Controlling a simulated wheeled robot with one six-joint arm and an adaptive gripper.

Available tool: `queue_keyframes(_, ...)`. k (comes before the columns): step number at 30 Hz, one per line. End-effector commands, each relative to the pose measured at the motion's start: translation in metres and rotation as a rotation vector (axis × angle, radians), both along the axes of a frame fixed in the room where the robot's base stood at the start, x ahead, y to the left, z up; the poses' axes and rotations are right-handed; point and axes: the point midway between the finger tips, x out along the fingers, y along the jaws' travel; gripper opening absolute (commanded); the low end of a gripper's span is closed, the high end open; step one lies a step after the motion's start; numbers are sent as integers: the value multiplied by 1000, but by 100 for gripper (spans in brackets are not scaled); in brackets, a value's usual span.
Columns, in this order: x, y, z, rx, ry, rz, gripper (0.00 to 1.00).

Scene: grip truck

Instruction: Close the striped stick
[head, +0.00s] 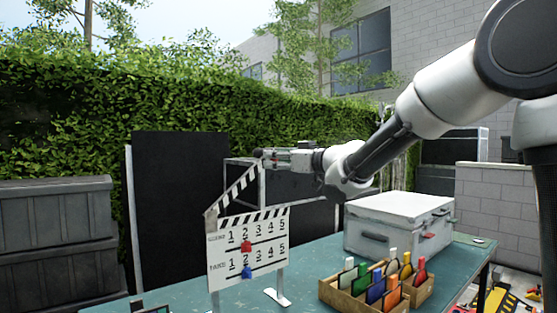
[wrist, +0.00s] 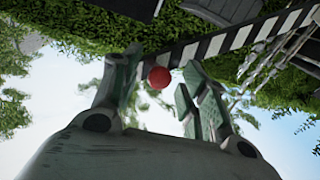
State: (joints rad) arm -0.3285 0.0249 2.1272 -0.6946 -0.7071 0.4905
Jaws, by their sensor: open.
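The clapperboard (head: 248,262) stands upright on the teal table, its white face marked with rows of numbers. Its black-and-white striped stick (head: 235,190) is raised at an angle, hinged at the left, with a gap above the board's top edge. My gripper (head: 266,156) is at the stick's raised right end. In the wrist view the striped stick (wrist: 235,38) crosses just beyond my open fingers (wrist: 162,82). A red ball (wrist: 158,77) shows between the fingers, close to the stick; I cannot tell whether it touches either finger.
A dark panel (head: 180,215) and hedge stand behind.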

Motion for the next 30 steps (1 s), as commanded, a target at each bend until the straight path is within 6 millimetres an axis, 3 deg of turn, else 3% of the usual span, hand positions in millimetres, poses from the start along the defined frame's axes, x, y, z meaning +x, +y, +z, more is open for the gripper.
queue_keyframes(2,0,0,0,0,0,0,40)
queue_keyframes(9,0,0,0,0,0,0,0)
queue_keyframes(20,2,-4,-6,23,16,-1,0)
queue_keyframes(30,16,-25,-49,188,130,-4,0)
